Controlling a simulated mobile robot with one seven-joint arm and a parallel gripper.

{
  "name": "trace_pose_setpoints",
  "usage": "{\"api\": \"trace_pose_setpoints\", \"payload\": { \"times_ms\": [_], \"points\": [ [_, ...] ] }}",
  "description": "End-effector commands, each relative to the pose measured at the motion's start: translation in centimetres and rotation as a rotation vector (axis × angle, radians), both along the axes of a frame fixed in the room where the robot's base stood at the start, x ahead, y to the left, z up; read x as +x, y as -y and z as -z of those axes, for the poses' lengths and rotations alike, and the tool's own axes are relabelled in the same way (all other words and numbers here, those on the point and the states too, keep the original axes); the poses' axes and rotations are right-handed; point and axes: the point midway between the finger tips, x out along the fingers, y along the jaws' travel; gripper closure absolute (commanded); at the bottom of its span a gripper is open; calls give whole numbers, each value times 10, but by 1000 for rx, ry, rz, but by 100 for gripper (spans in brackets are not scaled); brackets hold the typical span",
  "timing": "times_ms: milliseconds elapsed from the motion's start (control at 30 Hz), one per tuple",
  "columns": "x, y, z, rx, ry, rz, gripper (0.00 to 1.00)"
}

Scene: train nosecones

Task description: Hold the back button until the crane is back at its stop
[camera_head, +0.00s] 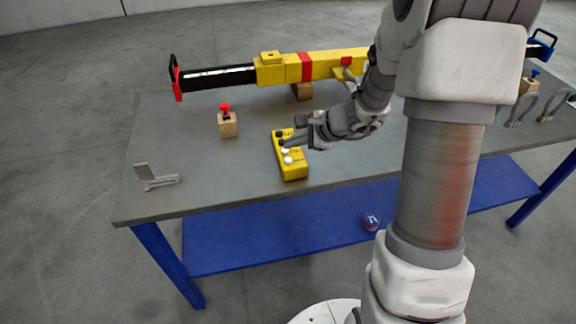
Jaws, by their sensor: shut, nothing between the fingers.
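The yellow button box (296,174) lies on the grey table, with black buttons toward its far end and white buttons toward its near end. My gripper (285,143) is shut and empty, its fingertips over the far half of the box at a black button. I cannot tell whether the tip touches or presses it, and the fingers hide part of the box. The crane seems to be the long yellow beam (325,65) behind the box, with red bands, a black bar (218,77) and a red bracket (176,78) at its left end.
A wooden block with a red knob (228,124) stands left of the box. A grey bracket (156,178) lies at the left front. A blue-knobbed block (530,82) and grey hooks (520,108) are at the right.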

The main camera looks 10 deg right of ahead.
Motion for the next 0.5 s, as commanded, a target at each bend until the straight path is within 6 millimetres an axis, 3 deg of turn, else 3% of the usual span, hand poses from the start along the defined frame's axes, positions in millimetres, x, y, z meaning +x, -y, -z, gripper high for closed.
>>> {"api": "trace_pose_setpoints", "payload": {
  "times_ms": [33,200,500],
  "points": [
    [0,0,12,0,1,0,100],
    [0,0,23,0,1,0,100],
    [0,0,24,-1,2,-1,100]
  ]
}}
